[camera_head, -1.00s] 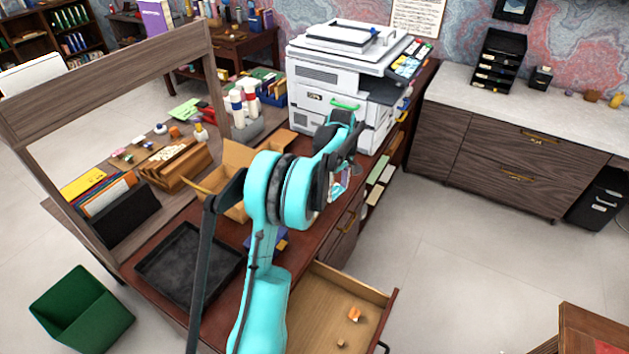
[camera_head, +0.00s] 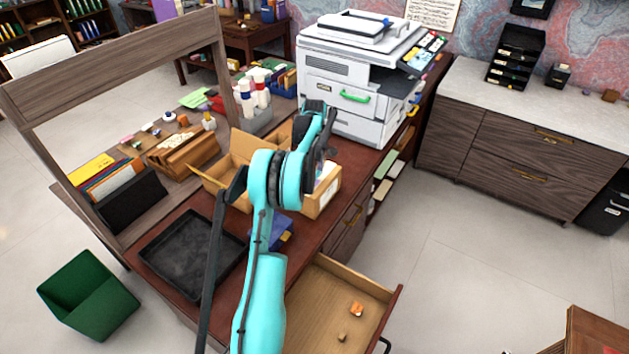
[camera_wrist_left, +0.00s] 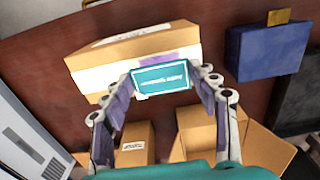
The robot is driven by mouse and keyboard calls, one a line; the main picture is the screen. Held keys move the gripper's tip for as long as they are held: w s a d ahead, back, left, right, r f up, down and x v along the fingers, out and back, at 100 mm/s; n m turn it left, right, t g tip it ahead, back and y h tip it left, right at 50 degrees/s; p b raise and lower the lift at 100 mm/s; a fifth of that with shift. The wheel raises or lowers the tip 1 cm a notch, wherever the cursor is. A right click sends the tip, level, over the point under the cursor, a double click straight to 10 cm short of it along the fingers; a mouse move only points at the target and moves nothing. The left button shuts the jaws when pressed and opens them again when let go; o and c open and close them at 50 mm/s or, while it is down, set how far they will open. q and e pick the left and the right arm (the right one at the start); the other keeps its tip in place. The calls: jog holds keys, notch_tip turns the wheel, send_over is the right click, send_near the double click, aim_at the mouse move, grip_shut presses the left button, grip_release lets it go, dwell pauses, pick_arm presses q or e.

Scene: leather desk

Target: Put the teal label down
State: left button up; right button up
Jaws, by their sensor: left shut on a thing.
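My left gripper (camera_wrist_left: 164,88) is shut on the teal label (camera_wrist_left: 161,79), a small rectangle with a white border and white lettering. In the wrist view the label overlaps the near side of a closed cardboard box (camera_wrist_left: 112,56); I cannot tell whether it touches the box. In the head view my left gripper (camera_head: 324,158) is over that box (camera_head: 319,200) on the desk, and the arm hides part of it. The label is too small and covered to make out clearly there. My right gripper is not in view.
An open carton (camera_head: 222,182) stands left of the arm, and a white printer (camera_head: 352,85) stands behind. A blue box (camera_wrist_left: 268,50) lies beside the closed box. A black tray (camera_head: 190,262) is at front left. An open drawer (camera_head: 335,305) juts out at the front.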

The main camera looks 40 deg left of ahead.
aim_at(314, 176)
pick_arm(q)
notch_tip(314, 176, down, 4)
jog(key=shift+r+b, duration=0.25)
jog(key=shift+b, duration=0.15)
jog(key=shift+f, duration=0.15)
jog(key=o, duration=0.7)
